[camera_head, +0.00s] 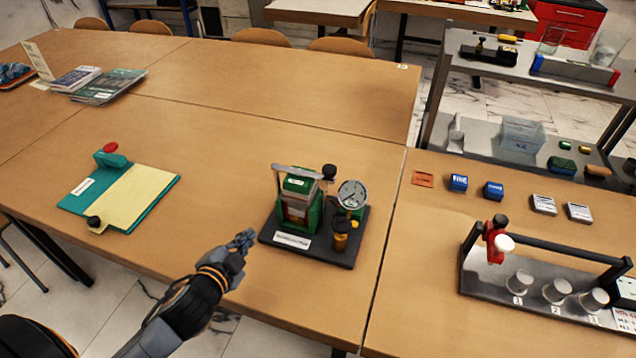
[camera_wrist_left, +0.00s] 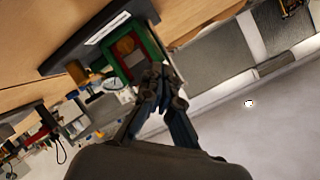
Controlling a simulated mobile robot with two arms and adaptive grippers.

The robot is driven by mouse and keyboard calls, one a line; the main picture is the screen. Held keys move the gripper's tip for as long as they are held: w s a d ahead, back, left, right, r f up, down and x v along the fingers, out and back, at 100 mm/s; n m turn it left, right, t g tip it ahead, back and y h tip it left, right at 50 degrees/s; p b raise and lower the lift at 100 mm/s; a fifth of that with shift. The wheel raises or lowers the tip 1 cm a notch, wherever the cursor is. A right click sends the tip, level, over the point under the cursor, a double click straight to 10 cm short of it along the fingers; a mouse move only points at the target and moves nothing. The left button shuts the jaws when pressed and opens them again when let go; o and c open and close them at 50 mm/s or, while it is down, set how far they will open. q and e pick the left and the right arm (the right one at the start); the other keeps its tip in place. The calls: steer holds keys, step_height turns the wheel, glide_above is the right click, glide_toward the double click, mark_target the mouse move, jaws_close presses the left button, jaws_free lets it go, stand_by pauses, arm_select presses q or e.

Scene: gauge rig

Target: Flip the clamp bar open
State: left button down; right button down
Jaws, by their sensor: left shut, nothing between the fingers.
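The gauge rig stands on a dark base plate (camera_head: 326,253) on the wooden table. Its green block (camera_head: 299,186) has a grey clamp bar (camera_head: 297,172) lying across its top, with a black knob (camera_head: 329,171) near the bar's right end. A round dial gauge (camera_head: 352,194) and a brass part (camera_head: 341,229) are on the right. My left gripper (camera_head: 246,238) is shut and empty, in front and left of the base plate, apart from it. In the left wrist view its fingers (camera_wrist_left: 161,78) overlap the green frame (camera_wrist_left: 147,48); the clamp bar cannot be made out there.
A teal board with a yellow sheet (camera_head: 134,197) lies left on the table. Right are small blue blocks (camera_head: 458,183) and a rack with a black rail (camera_head: 560,247) and metal cups. The table behind the rig is clear.

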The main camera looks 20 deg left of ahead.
arm_select(q)
steer(key=w+d+r+m+h, duration=0.1)
steer(key=d+r+m+h, duration=0.5)
steer(key=m, duration=0.9)
step_height(320, 180, up, 3)
steer(key=h, duration=0.5)
steer(key=shift+d+r+m, duration=0.15)
steer(key=shift+d+m, duration=0.15)
steer(key=shift+d, duration=0.05)
steer(key=shift+w, duration=0.2)
steer(key=w+a+r+p+x, duration=0.1)
steer(key=p+x, duration=0.3)
steer(key=x, duration=0.8)
steer(key=shift+w+a+f, duration=0.4)
steer(key=shift+w, duration=0.2)
